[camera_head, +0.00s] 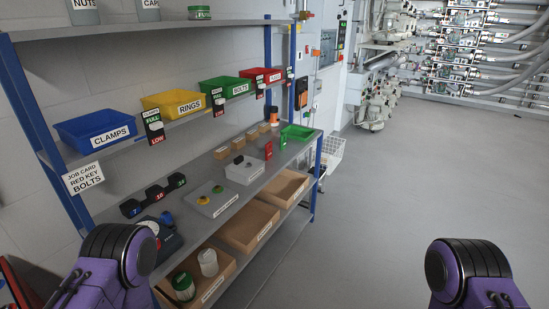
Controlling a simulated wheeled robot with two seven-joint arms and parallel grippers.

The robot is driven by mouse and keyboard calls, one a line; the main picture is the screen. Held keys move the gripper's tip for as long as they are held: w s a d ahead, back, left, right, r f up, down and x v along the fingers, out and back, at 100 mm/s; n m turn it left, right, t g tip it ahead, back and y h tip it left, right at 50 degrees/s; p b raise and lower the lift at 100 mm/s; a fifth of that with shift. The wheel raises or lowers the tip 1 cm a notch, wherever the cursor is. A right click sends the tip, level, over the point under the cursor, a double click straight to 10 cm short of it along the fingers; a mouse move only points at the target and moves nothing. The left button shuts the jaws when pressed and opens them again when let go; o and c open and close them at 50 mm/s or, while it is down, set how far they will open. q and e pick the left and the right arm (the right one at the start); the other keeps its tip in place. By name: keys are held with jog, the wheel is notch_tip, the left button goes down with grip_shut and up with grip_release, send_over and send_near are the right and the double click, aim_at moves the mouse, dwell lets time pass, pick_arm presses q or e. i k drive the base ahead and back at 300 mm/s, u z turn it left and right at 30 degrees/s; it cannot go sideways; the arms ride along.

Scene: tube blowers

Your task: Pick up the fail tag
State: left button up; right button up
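A small upright red tag (268,150) stands on the middle shelf of the rack, to the right of a pale box. It looks like the fail tag, but its lettering is too small to read. A small green piece (283,141) stands just behind it, next to a green tray (300,132). Purple and black links of both my arms show at the bottom left and bottom right. Neither gripper is in view, and nothing is seen touching the red tag.
The grey rack shelf (165,185) carries a pale box (244,171), a panel with round knobs (218,198) and small black weights or blocks (155,194). Labelled bins, including blue CLAMPS (96,132), sit above. Cardboard trays (247,228) sit below. Open grey floor (420,180) lies right.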

aim_at(269, 151)
jog(key=u, duration=0.7)
jog(key=k, duration=0.15)
jog(key=z, duration=1.8)
jog(key=i, duration=1.9)
jog(key=u, duration=0.4)
